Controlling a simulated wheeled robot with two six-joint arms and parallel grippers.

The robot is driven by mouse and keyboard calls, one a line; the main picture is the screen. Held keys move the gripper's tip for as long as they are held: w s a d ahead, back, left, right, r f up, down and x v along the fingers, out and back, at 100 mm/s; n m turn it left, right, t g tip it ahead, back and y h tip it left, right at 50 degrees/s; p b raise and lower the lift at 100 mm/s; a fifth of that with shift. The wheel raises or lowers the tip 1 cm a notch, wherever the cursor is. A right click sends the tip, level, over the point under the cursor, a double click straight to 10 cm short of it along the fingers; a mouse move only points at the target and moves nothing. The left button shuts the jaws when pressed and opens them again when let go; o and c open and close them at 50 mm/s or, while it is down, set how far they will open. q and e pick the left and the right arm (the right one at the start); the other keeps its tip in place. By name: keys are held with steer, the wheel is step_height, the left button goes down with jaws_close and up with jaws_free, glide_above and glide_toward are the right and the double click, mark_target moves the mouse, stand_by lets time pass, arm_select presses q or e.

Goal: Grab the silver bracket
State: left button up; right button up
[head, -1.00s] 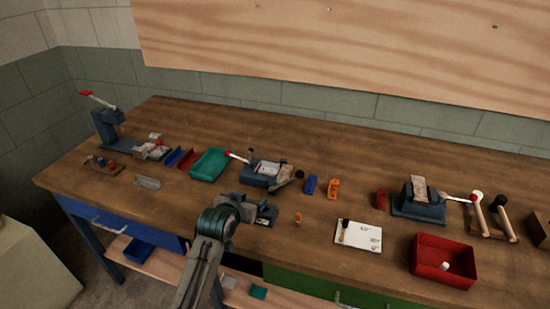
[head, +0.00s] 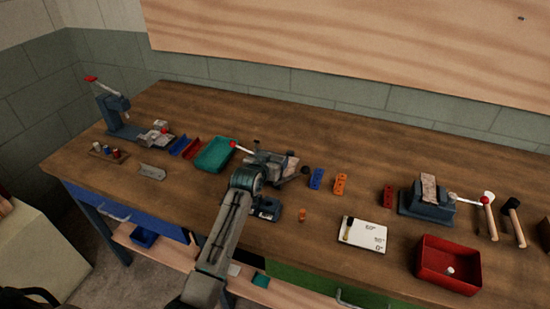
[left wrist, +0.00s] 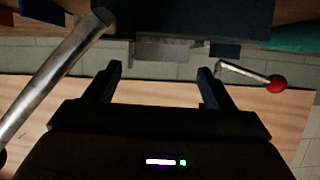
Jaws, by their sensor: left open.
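A silver angled bracket (head: 152,172) lies on the left part of the wooden bench. A grey clamping fixture (head: 270,162) with a red-knobbed lever stands mid-bench. In the left wrist view, a silver metal piece (left wrist: 172,50) sits at the dark fixture body, beyond my fingertips; I cannot tell if it is a bracket. My left gripper (left wrist: 161,70) is open and empty, facing this fixture, with the red-knobbed lever (left wrist: 250,76) beside its right finger. In the head view, my left arm hides most of the gripper. My right gripper is not in view.
A teal tray (head: 214,155) stands left of the fixture, with red and blue bins beyond it. Blue and orange blocks (head: 328,182) lie to the right. A red box (head: 447,264) is at front right. A lever press (head: 118,117) stands at far left.

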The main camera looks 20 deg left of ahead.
mark_target(274, 156)
arm_select(q)
steer(key=shift+x, duration=1.2)
steer(key=shift+w+d+p, duration=0.1)
steer(key=shift+w+p, duration=0.2)
steer(key=shift+w, duration=0.1)
steer(key=shift+f, duration=0.1)
steer(key=shift+c, duration=0.8)
steer(key=c, duration=0.6)
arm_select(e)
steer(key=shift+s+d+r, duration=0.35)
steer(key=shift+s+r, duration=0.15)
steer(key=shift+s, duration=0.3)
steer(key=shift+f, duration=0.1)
